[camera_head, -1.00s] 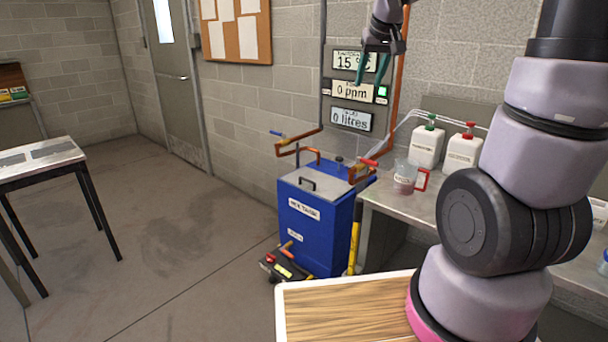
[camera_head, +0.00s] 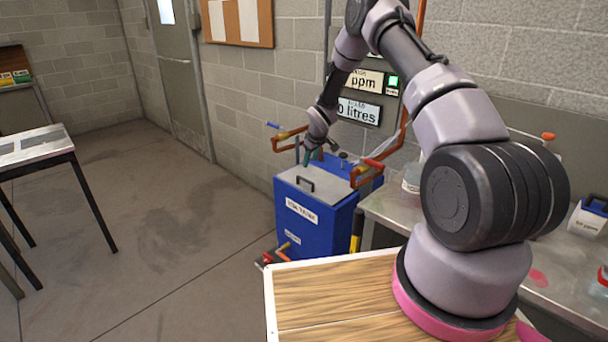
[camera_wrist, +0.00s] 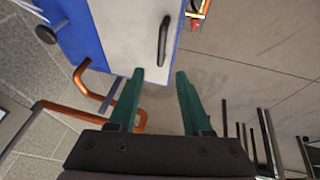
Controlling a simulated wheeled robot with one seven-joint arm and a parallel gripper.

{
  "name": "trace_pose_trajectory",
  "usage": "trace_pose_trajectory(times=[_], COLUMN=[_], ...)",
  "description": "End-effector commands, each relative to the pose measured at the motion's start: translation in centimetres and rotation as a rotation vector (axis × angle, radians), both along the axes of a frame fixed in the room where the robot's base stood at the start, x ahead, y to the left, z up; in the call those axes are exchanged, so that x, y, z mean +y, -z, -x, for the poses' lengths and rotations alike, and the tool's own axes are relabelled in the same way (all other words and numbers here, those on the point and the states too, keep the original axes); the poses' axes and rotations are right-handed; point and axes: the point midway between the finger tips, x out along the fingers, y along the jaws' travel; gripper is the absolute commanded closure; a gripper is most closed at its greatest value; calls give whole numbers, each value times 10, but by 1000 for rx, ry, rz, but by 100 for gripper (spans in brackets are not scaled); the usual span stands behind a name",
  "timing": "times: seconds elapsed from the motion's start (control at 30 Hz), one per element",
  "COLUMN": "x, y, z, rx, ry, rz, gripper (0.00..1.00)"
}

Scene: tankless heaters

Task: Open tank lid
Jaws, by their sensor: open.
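The blue tank (camera_head: 312,225) stands on the floor by the wall. Its grey lid (camera_head: 322,178) lies flat on top and carries a black handle (camera_head: 305,183). In the wrist view the lid (camera_wrist: 130,30) and handle (camera_wrist: 163,40) are at the top, beyond the fingertips. My gripper (camera_head: 313,158) hangs above the back of the lid in the head view. Its green fingers (camera_wrist: 160,76) are apart with nothing between them. The handle is clear of both fingers.
Copper pipes with a blue valve and a red valve (camera_head: 373,164) flank the tank top. A metal bench (camera_head: 385,207) with containers is to the right. A metal table (camera_head: 35,145) stands at the left, with open floor between it and the tank.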

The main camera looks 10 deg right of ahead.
Motion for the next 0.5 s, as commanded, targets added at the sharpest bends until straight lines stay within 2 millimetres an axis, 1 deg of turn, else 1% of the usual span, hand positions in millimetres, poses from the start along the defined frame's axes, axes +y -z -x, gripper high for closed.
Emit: trace_pose_trajectory(times=[0.03,0.17,0.27,0.5], x=[1,3,4,7], y=[7,18,30,72], z=[-1,-4,-8,-28], rx=[0,1,3,3], ry=[-8,-14,-14,-11], rz=[0,0,1,0], gripper=[50,50,50,50])
